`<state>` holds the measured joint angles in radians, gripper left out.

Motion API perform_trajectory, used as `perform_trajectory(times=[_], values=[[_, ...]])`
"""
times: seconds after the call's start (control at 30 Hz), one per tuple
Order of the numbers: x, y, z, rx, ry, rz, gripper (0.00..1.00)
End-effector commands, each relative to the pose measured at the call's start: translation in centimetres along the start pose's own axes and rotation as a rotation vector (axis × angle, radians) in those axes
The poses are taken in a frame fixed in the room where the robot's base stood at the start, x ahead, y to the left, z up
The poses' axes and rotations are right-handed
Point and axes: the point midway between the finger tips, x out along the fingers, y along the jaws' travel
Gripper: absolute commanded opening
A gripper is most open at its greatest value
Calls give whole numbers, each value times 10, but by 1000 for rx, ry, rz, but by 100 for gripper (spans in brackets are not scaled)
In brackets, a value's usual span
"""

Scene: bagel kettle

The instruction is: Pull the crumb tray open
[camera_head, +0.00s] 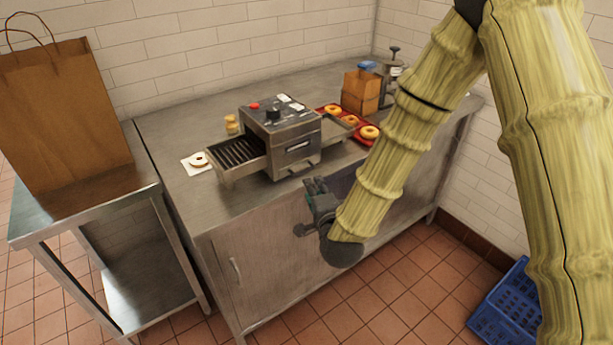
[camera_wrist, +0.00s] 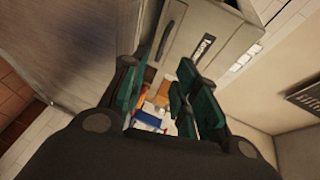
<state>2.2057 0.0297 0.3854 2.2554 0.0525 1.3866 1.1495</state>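The steel conveyor toaster (camera_head: 283,135) stands on the counter. In the wrist view its grey front (camera_wrist: 215,22) shows a label and a dark bar handle (camera_wrist: 167,40) on the side nearer the counter. This looks like the crumb tray's handle; the tray itself is hard to make out, and I see no part clearly drawn out. My gripper (camera_head: 317,187) is in front of the toaster, by the counter's front edge. In the wrist view my gripper (camera_wrist: 160,100) is open, with a gap between its fingers and nothing held. The handle lies beyond the fingertips, apart from them.
The slatted feed rack (camera_head: 238,153) juts from the toaster's left. A red tray (camera_head: 357,140) with bagels and a brown box (camera_head: 361,92) stand to the right. The counter's front strip (camera_head: 225,205) is clear.

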Motion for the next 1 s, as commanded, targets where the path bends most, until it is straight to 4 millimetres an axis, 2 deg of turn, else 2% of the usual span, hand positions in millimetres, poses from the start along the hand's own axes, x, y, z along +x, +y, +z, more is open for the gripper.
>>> perform_trajectory(times=[0.17, 0.6, 0.8, 1.0], values=[[16, -3, 1, 4, 0, -4, 30], [84, -3, 1, 1, -1, -3, 30], [101, -2, 0, 2, -1, -2, 30], [106, -1, 1, 2, -1, -2, 30]])
